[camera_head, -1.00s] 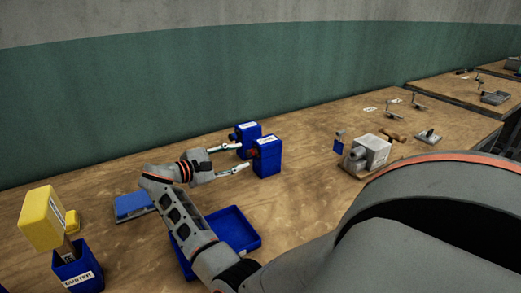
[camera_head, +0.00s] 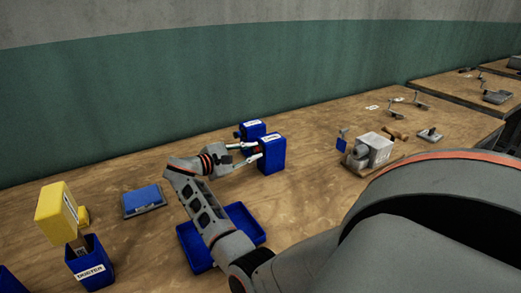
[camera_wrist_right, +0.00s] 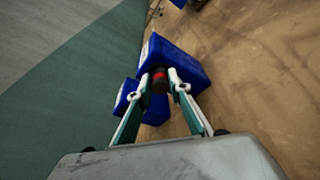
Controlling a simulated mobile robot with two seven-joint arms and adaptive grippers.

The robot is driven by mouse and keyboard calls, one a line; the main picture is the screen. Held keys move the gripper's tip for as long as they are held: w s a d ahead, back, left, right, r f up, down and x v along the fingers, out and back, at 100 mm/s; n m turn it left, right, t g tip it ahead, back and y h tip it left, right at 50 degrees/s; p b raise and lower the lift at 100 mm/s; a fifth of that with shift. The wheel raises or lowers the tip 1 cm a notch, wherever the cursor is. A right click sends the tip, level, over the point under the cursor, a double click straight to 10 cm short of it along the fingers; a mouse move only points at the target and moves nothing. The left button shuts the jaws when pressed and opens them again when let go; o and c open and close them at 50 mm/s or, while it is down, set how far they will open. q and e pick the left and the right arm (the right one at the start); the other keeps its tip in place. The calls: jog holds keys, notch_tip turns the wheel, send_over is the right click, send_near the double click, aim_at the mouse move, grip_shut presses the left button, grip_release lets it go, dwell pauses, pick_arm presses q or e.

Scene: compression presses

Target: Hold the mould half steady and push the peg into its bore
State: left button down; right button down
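Two blue blocks with white labels stand side by side on the bench. A short red-and-black cylinder (camera_wrist_right: 160,79) sticks out of the nearer blue block (camera_head: 272,154); it may be the peg, but I cannot tell for sure. My right gripper (camera_head: 258,149) has its fingers on either side of this cylinder, tips close to the block's face. In the right wrist view the fingers (camera_wrist_right: 158,80) look open, with a narrow gap at the left. The farther blue block (camera_head: 252,129) is partly hidden. I cannot tell which thing is the mould half. My left gripper is out of view.
A blue tray (camera_head: 248,222) lies below my right arm. A flat blue piece (camera_head: 143,200) lies on the bench at the left. A blue bin marked DUSTER (camera_head: 90,268) stands near a yellow block (camera_head: 56,215). A grey device (camera_head: 374,148) stands at the right.

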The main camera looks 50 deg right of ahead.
jog(key=shift+w+a, duration=0.1)
jog(key=shift+a, duration=0.1)
jog(key=shift+a, duration=0.1)
jog(key=shift+w+a, duration=0.1)
jog(key=shift+a, duration=0.2)
jog(key=shift+w+a, duration=0.1)
jog(key=shift+a, duration=0.15)
jog(key=shift+f+b+v, duration=0.1)
jog(key=shift+b+v, duration=0.2)
jog(key=shift+v, duration=0.35)
jog(key=shift+f+b+v, duration=0.15)
jog(key=shift+b+v, duration=0.1)
jog(key=shift+v, duration=0.35)
jog(key=shift+w+a, duration=0.4)
jog(key=shift+a, duration=0.4)
dwell(0.4)
